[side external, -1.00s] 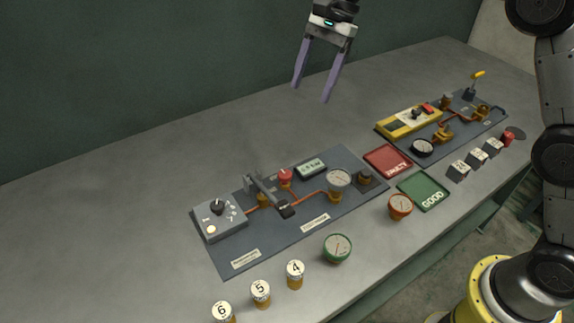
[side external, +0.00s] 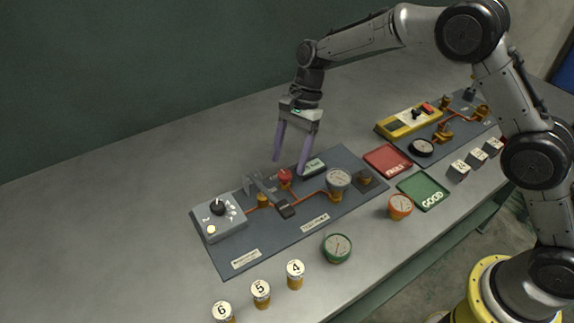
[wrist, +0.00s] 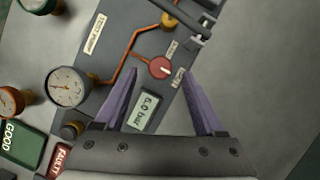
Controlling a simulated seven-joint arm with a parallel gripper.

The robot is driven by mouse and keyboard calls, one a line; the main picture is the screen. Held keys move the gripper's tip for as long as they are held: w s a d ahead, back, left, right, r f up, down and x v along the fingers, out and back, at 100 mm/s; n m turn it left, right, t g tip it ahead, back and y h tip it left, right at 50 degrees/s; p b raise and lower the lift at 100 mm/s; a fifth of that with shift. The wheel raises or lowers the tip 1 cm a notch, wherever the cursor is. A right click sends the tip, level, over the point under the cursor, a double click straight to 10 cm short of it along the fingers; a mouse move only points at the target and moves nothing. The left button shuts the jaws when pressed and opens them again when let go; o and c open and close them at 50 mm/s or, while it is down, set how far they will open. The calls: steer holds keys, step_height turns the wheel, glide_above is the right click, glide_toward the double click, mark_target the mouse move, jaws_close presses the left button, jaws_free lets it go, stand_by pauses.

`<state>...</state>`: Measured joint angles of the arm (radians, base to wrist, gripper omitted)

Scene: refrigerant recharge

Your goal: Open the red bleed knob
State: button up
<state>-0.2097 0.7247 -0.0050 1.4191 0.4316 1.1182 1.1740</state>
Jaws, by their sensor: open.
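The red bleed knob (side external: 285,176) sits on the dark panel board (side external: 232,262), at the end of a copper pipe. In the wrist view the red knob (wrist: 160,68) shows from above with a pale mark on its face, lying ahead of and between the two fingertips. My gripper (side external: 291,170) is open and empty, with its purple fingers pointing down. It is above and around the knob area in the side view; the exact height is hard to tell. In the wrist view the fingertips (wrist: 159,72) stand apart on either side of the knob.
A display reading 6.0 bar (wrist: 143,112) is beside the knob. A grey lever clamp (side external: 262,188), a gauge (side external: 338,180) and a grey control box (side external: 218,218) share the board. A red FAULTY tray (side external: 388,159) and green GOOD tray (side external: 424,190) lie right.

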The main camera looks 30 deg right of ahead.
mark_target(285, 176)
steer(key=shift+x, duration=1.35)
steer(key=shift+c, duration=0.2)
jaws_close()
